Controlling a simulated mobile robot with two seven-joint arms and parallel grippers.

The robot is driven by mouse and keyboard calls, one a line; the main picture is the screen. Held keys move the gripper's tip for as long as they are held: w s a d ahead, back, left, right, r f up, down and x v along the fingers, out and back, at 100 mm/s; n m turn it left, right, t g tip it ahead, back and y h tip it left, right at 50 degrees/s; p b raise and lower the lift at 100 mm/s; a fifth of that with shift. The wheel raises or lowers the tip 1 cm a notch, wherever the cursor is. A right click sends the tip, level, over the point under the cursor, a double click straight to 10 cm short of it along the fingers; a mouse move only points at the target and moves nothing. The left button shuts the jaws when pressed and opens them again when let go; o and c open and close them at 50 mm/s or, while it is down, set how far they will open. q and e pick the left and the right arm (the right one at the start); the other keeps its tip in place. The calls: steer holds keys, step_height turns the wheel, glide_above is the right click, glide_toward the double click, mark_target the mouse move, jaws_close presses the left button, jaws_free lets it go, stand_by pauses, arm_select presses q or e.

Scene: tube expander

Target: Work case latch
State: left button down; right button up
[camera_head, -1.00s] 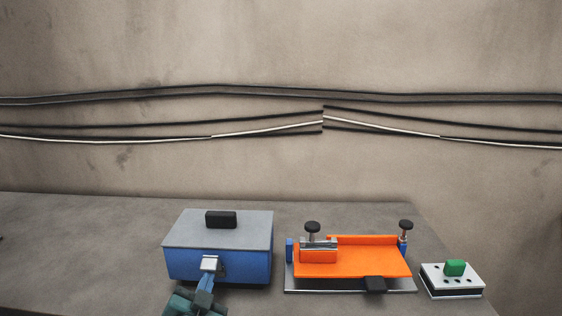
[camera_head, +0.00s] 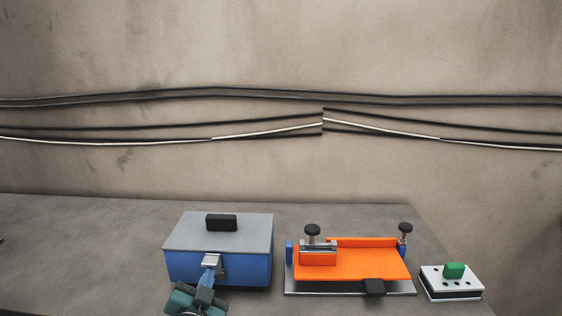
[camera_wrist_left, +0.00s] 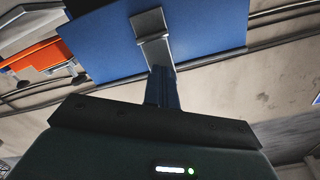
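The blue case (camera_head: 235,269) with its grey lid shut stands on the table left of centre. Its metal latch (camera_head: 211,260) is on the front face, and it also shows in the left wrist view (camera_wrist_left: 152,28) against the blue wall. My left gripper (camera_head: 208,274) comes up from below in front of the case. Its narrow blue fingers (camera_wrist_left: 161,85) are together, with their tips at the lower end of the latch. I cannot tell whether any of the latch is between them. My right gripper is not in view.
A black handle (camera_head: 221,223) sits on the lid. An orange fixture (camera_head: 350,262) with black knobs stands close right of the case. A white box with a green button (camera_head: 453,270) is at the right.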

arm_select(q)
steer(key=shift+r, duration=0.1)
